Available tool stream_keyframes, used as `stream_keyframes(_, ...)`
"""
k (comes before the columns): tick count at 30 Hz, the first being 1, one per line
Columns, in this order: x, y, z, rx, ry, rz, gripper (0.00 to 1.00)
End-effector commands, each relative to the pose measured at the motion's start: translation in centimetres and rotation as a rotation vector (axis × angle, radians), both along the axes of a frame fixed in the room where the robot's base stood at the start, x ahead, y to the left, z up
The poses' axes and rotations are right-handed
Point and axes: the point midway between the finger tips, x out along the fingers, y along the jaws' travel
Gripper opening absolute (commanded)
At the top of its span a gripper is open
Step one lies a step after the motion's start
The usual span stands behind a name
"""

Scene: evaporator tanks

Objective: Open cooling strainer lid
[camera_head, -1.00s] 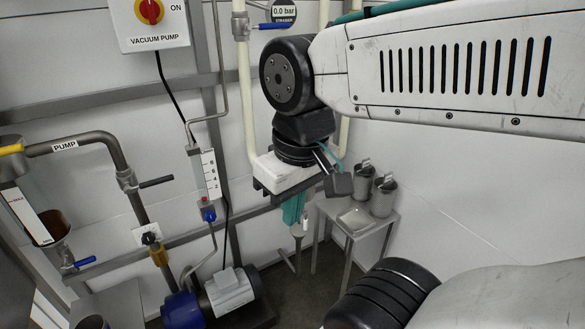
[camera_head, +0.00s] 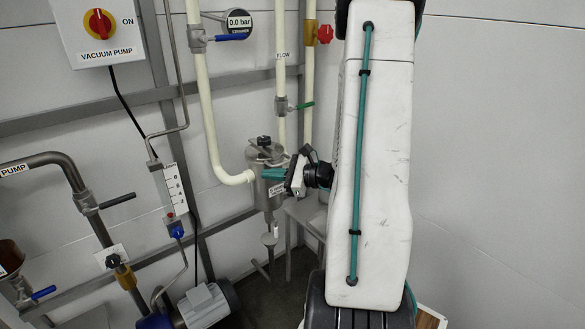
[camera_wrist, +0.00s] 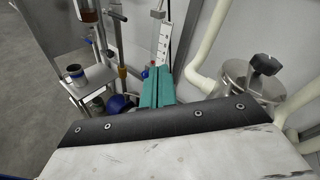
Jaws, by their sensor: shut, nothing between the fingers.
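The cooling strainer (camera_head: 267,190) is a metal vessel on the pipes at the middle of the head view. Its lid (camera_head: 258,152) is on top, with a dark knob (camera_head: 264,141). In the wrist view the lid (camera_wrist: 238,80) and its dark knob (camera_wrist: 264,63) are at the right. My gripper (camera_head: 265,174) has teal fingers and overlaps the front of the strainer body, below the lid. In the wrist view my gripper (camera_wrist: 157,75) is shut and empty, with the strainer apart from it on its right.
A pressure gauge (camera_head: 238,23) reads 0.0 bar above a blue valve handle (camera_head: 232,37). A red valve (camera_head: 325,34) and a green valve handle (camera_head: 305,105) sit on pipes near the strainer. A cream pipe (camera_head: 210,120) runs close on its left. The right wall is bare.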

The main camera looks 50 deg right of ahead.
Motion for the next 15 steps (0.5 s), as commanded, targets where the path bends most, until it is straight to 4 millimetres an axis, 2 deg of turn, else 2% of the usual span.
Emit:
stream_keyframes(1, -1.2, -3.4, -2.1, 0.062, 0.001, -0.126, 0.00)
stream_keyframes(3, -2.7, -7.3, -4.4, 0.123, -0.004, -0.280, 0.00)
stream_keyframes(6, -5.0, -11.4, -7.1, 0.187, -0.009, -0.450, 0.00)
stream_keyframes(9, -6.8, -13.7, -8.9, 0.225, -0.012, -0.558, 0.00)
stream_keyframes(11, -7.3, -14.5, -9.5, 0.236, -0.013, -0.593, 0.00)
stream_keyframes(15, -6.9, -15.2, -9.9, 0.242, -0.015, -0.615, 0.00)
